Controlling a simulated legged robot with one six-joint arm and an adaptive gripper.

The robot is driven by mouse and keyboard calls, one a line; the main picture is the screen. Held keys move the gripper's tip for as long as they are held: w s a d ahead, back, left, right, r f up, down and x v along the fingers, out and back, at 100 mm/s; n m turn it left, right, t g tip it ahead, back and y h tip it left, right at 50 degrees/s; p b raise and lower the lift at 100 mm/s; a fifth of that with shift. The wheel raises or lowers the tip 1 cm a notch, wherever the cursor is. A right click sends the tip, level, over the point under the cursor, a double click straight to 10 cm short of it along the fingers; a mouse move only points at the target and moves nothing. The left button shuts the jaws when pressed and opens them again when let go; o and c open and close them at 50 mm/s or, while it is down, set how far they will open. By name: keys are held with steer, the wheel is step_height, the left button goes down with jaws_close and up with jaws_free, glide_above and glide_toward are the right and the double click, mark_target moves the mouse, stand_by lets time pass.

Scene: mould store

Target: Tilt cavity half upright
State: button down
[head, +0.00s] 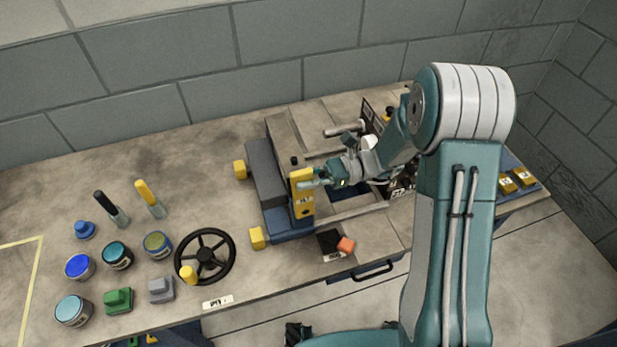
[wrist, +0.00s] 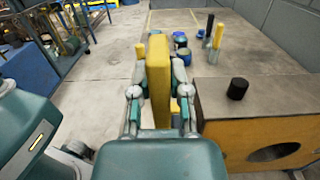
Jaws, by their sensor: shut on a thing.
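My gripper (head: 318,183) is shut on a yellow upright bar (head: 303,200), which has a label and a hole in its face. In the wrist view the bar (wrist: 159,80) stands between the two fingers (wrist: 158,95), touched from both sides. The bar stands at the near right side of a dark grey block (head: 265,175) on a blue base, apparently part of the mould. I cannot tell for certain which piece is the cavity half.
Yellow blocks (head: 240,170) (head: 257,238) flank the grey block. A black handwheel (head: 205,257), several jars (head: 117,255) and two upright tools (head: 150,199) stand to the left. An orange-tipped black item (head: 338,243) lies in front. The bench's back left is clear.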

steer(key=shift+w, duration=0.15)
steer(key=c, duration=0.6)
jaws_free()
steer(key=shift+r, duration=0.1)
step_height(320, 180, up, 10)
steer(key=shift+f, duration=0.15)
